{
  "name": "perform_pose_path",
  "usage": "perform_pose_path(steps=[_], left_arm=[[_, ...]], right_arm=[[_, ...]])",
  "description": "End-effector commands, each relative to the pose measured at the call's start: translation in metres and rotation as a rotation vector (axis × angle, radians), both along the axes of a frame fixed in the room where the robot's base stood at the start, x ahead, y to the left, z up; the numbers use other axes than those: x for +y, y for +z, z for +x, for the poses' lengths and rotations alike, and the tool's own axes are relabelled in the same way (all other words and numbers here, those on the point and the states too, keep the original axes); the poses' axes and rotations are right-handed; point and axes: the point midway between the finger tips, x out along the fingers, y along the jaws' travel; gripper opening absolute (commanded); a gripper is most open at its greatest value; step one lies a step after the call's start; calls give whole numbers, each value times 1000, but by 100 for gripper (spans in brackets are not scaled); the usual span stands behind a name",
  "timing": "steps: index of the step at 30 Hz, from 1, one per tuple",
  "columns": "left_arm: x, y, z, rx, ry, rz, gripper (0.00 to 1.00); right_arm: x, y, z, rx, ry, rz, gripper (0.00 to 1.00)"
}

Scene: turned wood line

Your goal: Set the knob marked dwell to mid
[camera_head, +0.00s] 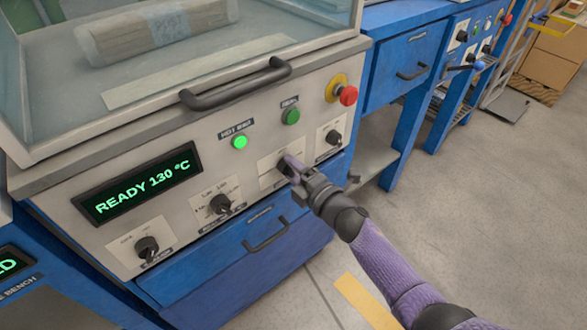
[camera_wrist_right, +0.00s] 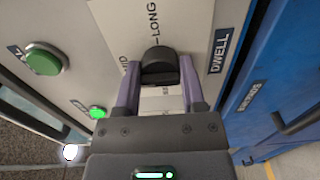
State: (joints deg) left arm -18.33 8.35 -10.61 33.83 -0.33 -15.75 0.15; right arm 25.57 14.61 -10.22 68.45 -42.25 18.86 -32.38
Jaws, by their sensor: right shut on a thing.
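The dwell knob (camera_wrist_right: 158,62) is a black knob on a pale scale plate, beside a dark label (camera_wrist_right: 221,50) reading DWELL in the right wrist view. The word LONG shows on the plate above it, and a partly covered word stands at its left. My right gripper (camera_head: 287,164) reaches the machine's front panel, and its purple fingers stand on both sides of the knob, shut on it. In the head view the gripper hides most of this knob. I cannot tell which mark the knob points to. My left gripper is not in view.
The panel also carries other black knobs (camera_head: 222,204), a lit green button (camera_head: 239,142), a darker green button (camera_head: 290,116) and a red emergency stop (camera_head: 347,95). A lid handle (camera_head: 236,84) juts out above. Open floor lies right.

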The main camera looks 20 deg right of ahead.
Motion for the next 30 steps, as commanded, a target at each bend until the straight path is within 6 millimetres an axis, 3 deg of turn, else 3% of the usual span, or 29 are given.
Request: perform_pose_path(steps=[7, 8, 13, 23, 30], left_arm=[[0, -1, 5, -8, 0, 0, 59], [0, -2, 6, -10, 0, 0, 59], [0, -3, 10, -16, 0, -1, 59], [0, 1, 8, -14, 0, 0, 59], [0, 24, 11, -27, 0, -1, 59]], right_arm=[[0, -1, 0, 2, -1, -2, 0], [0, -1, 0, 2, -1, -2, 54], [0, -1, 0, 2, -1, -2, 87], [-2, 1, -5, 2, -1, -2, 87], [-20, 5, -54, 2, -2, -2, 87]])
